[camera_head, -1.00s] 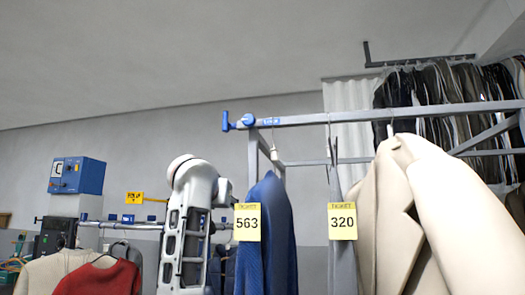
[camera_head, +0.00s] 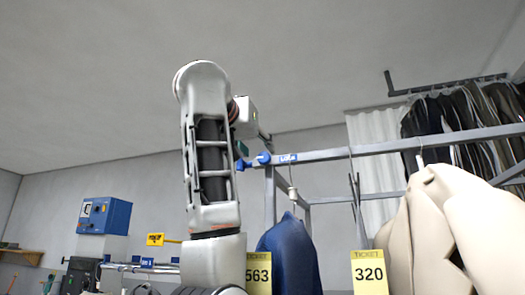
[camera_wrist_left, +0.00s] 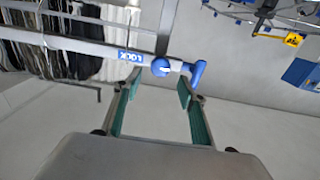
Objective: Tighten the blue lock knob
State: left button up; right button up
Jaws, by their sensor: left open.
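The blue lock knob (camera_head: 263,158) sits on the end of the grey rail (camera_head: 350,150), beside a blue LOCK label (camera_head: 288,158). In the left wrist view the round knob (camera_wrist_left: 160,67) has a white mark, and a blue T-shaped handle (camera_wrist_left: 197,74) sticks out past it. My left gripper (camera_head: 241,150) is raised beside the rail end, with its fingers partly hidden behind the arm. In the left wrist view my open left gripper (camera_wrist_left: 158,88) has green-padded fingers, empty; the knob shows just beyond and between the tips. Contact cannot be told. My right gripper is out of view.
A blue jacket (camera_head: 290,250) with a yellow ticket 563 (camera_head: 258,273) hangs below the rail end, close to my left arm. A cream coat (camera_head: 450,230) with ticket 320 hangs farther right. Space above the rail is clear.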

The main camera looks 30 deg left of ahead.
aim_at(263, 156)
pick_arm(q)
jog(key=x, duration=0.3)
jog(key=shift+w+a+f+p, duration=0.1)
jog(key=shift+w+p, duration=0.05)
jog(key=shift+p, duration=0.25)
jog(key=shift+w, duration=0.5)
jog(key=shift+w+f, duration=0.1)
jog(key=shift+w, duration=0.05)
jog(key=c, duration=1.1)
jog(key=shift+o, duration=0.2)
